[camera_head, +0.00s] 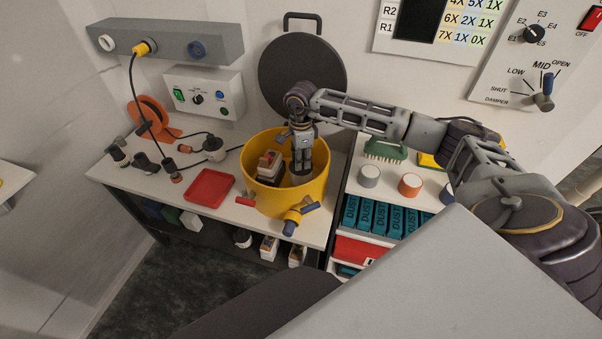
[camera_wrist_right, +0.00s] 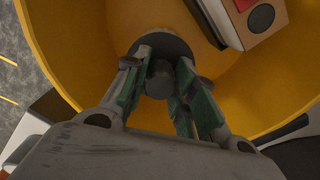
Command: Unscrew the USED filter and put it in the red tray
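My right gripper (camera_head: 302,167) points down inside the yellow drum (camera_head: 258,200). In the right wrist view my right gripper (camera_wrist_right: 162,80) has its green-padded fingers on either side of a dark grey round knob (camera_wrist_right: 159,77). A narrow gap seems to show between knob and fingers. The knob sits on a dark disc (camera_wrist_right: 168,45) in the drum; I see no USED label on it, so I cannot tell whether it is the used filter. The red tray (camera_head: 209,186) lies empty on the bench, left of the drum. My left gripper is out of view.
A boxy unit (camera_head: 269,164) stands in the drum beside my gripper. A round dark lid (camera_head: 302,70) is raised behind the drum. Red and blue-handled fittings stick out at its front. Grey (camera_head: 369,176) and orange (camera_head: 410,185) round pieces stand on the right shelf.

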